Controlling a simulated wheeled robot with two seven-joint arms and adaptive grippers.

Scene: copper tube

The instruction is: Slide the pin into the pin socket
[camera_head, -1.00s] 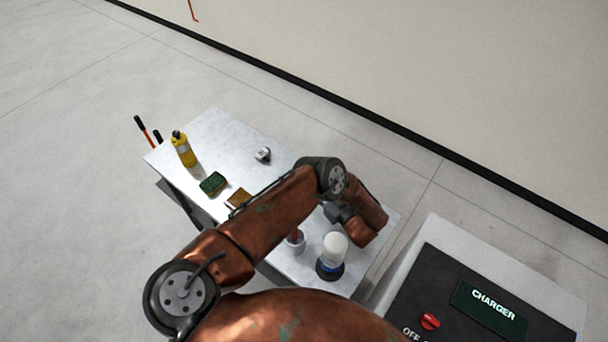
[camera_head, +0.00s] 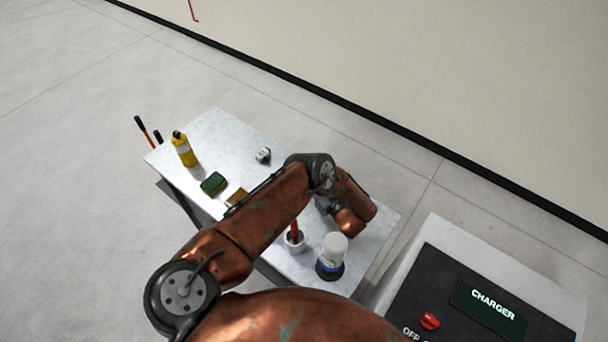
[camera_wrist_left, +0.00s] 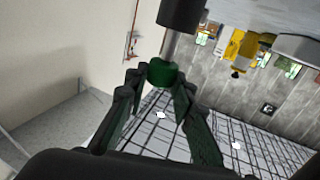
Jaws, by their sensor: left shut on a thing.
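My left gripper (camera_wrist_left: 158,82) shows in the left wrist view, its two dark fingers closed around the green end of a held piece, seemingly the pin (camera_wrist_left: 163,72). A grey rod runs up from the green part to a black cylinder at the picture's top edge. In the head view my left arm reaches over the table, and its wrist hides the gripper and the held piece. I cannot pick out the pin socket for certain in either view. My right gripper is not in view.
The narrow table (camera_head: 230,135) carries a yellow bottle (camera_head: 184,150), a green sponge (camera_head: 214,184), a small tape measure (camera_head: 263,155), a white cup (camera_head: 295,245) with a red item, and a white-topped container (camera_head: 333,250). A charger box (camera_head: 480,300) stands at the right.

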